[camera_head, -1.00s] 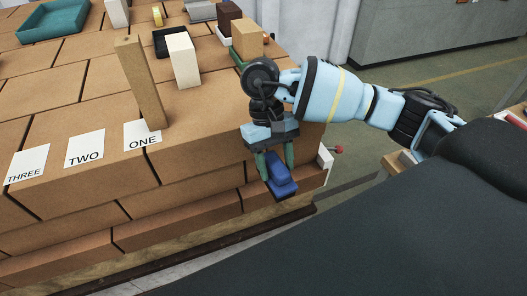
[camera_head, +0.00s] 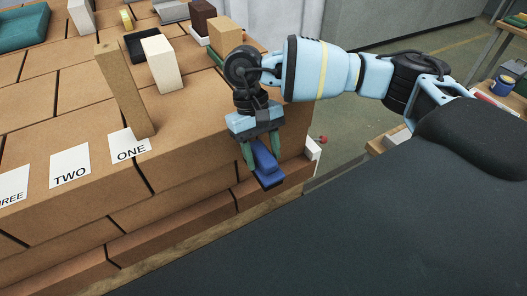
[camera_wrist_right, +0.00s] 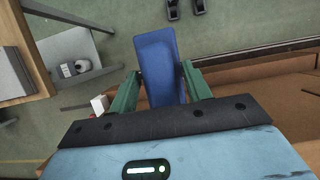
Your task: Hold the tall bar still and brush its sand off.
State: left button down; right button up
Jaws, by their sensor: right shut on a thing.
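The tall bar (camera_head: 125,92) is a tan block standing on end on the brick stack, leaning slightly in the head view, behind the card marked ONE (camera_head: 129,146). Nothing touches it from my side. My right gripper (camera_head: 262,162) is shut on a blue brush (camera_head: 267,165), held past the stack's front right edge. In the right wrist view the blue brush (camera_wrist_right: 160,68) sits between the green fingers. Its bristles are hard to make out. Sand on the bar cannot be told at this size. My left gripper is not in view.
Cards TWO (camera_head: 70,166) and THREE (camera_head: 12,186) lie left of ONE. A cream block (camera_head: 162,64), a black tray (camera_head: 140,46), a tan block (camera_head: 225,36) and a teal tray (camera_head: 22,30) stand farther back. The stack's top in front of the cream block is clear.

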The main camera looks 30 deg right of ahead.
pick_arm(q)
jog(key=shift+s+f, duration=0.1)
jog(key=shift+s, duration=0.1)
pick_arm(e)
jog(key=shift+s+r, duration=0.1)
jog(key=shift+r, duration=0.1)
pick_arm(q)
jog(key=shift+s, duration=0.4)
pick_arm(e)
jog(key=shift+s+r, duration=0.1)
jog(key=shift+s, duration=0.35)
jog(key=shift+w, duration=0.1)
